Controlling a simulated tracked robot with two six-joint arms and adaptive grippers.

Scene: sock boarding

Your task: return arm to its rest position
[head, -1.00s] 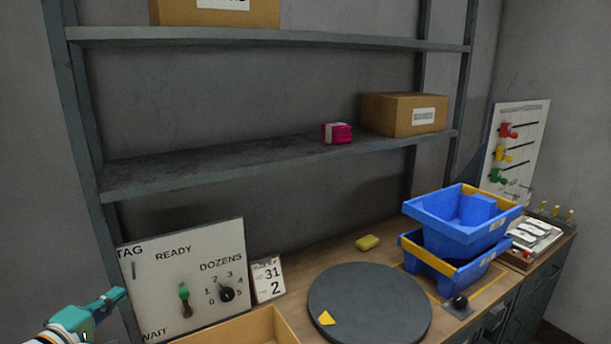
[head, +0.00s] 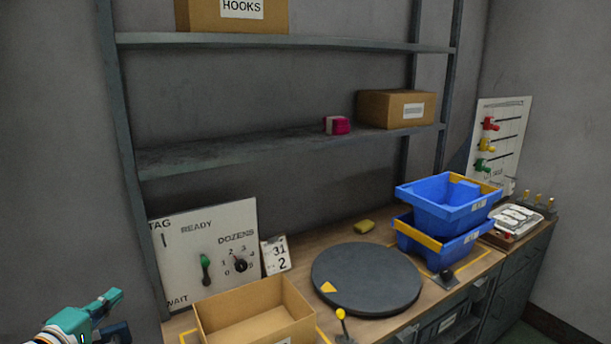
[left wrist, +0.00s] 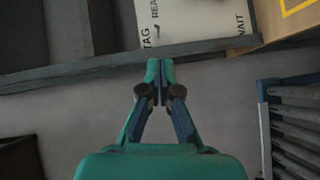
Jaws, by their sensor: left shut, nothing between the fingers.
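My left gripper (head: 112,298) shows at the lower left of the head view, in front of the wall and left of the bench. It is teal, shut and empty. In the left wrist view its fingertips (left wrist: 160,68) meet, with nothing between them, and the floor or wall lies behind. It appears apart from the bench and the tag board (head: 205,250). My right gripper is not in view.
The bench carries an open cardboard box (head: 215,318), a dark round turntable (head: 368,275), stacked blue bins (head: 445,205) and a yellow sponge (head: 364,227). Shelves (head: 250,143) hold cartons and a pink item (head: 337,125). A slatted rack (left wrist: 290,125) shows in the left wrist view.

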